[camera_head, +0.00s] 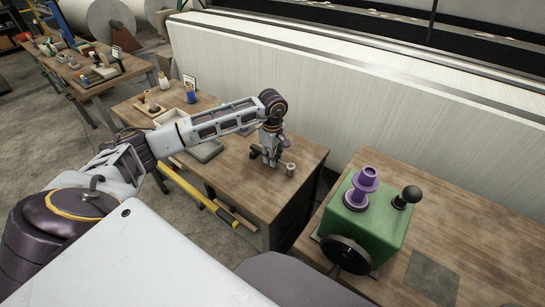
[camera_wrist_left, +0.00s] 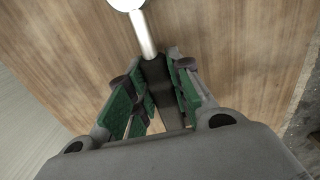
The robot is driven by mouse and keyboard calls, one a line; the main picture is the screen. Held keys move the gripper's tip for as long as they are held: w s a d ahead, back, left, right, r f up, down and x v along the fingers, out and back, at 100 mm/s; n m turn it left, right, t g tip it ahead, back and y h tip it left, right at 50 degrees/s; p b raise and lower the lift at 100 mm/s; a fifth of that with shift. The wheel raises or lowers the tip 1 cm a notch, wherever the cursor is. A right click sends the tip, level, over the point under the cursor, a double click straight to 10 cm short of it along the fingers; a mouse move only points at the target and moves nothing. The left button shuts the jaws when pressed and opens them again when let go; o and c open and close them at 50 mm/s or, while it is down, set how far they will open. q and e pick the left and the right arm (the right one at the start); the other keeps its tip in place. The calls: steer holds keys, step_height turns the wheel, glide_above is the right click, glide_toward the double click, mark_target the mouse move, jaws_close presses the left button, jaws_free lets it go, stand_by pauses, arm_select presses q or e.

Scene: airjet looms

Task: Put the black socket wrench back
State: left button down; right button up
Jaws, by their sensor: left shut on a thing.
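My left gripper (camera_head: 270,158) is over the right end of the wooden workbench, shut on the black socket wrench. The wrench's pale metal end (camera_head: 290,169) shows just right of the fingers in the head view. In the left wrist view the black handle (camera_wrist_left: 156,72) sits between the green-padded fingers (camera_wrist_left: 156,100), with a silver shaft and a bright round head pointing away. The fingers cover part of the handle. I cannot tell whether the wrench touches the bench. My right gripper is not in view.
A grey tray (camera_head: 206,151) and small items stand farther left on the workbench (camera_head: 290,205). A yellow bar (camera_head: 195,192) runs along its front. A green box with a purple spool (camera_head: 365,181) and black knobs stands on the right table. A pale machine wall (camera_head: 330,95) stands behind.

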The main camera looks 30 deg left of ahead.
arm_select(q)
steer(key=shift+f+b, duration=0.35)
steer(key=shift+f, duration=0.1)
stand_by(0.3)
steer(key=c, duration=1.2)
jaws_free()
steer(key=shift+o, duration=0.4)
steer(key=o, duration=0.4)
steer(key=shift+r, duration=0.25)
steer(key=shift+r+p, duration=1.6)
steer(key=shift+r, duration=1)
steer(key=shift+r, duration=0.15)
